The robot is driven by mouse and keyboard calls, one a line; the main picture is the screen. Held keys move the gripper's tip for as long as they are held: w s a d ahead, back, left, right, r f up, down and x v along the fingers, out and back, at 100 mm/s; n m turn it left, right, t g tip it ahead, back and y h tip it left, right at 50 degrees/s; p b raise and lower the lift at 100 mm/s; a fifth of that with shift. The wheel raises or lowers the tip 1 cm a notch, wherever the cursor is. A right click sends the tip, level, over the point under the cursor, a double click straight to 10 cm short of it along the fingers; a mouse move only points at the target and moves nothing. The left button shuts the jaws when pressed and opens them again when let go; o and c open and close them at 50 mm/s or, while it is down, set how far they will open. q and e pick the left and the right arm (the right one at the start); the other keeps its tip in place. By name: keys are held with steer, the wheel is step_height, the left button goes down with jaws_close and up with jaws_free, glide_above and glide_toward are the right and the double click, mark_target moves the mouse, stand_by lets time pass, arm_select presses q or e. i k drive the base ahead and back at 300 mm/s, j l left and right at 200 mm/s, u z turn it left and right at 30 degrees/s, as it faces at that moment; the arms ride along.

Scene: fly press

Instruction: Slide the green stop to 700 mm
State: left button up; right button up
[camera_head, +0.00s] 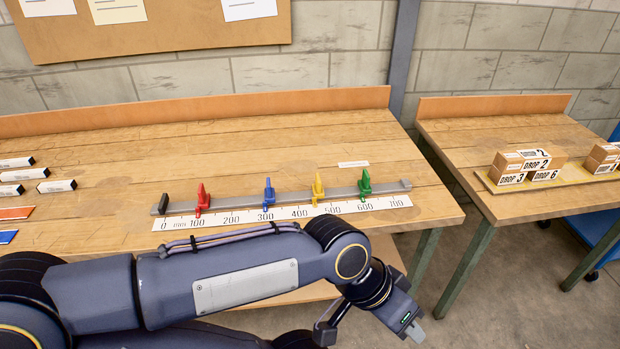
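The green stop (365,184) stands upright on a grey rail (339,193) on the workbench, rightmost of the coloured stops. Its pointer is close to the 600 mark. The white scale strip (282,213) runs along the rail's front from 0 to 700, and the 700 label is near its right end. My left gripper (412,327) is low at the bottom, in front of the bench and below the right end of the scale, apart from the green stop. Its fingers are seen too poorly to tell their opening. My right gripper is not in view.
Yellow (318,188), blue (268,191) and red (202,199) stops stand on the rail left of the green one. The rail is clear from the green stop to the end block (405,184). A small white label (353,164) lies behind. Boxes (508,168) sit on another table.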

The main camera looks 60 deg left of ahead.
mark_target(363, 183)
steer(key=u, duration=1.75)
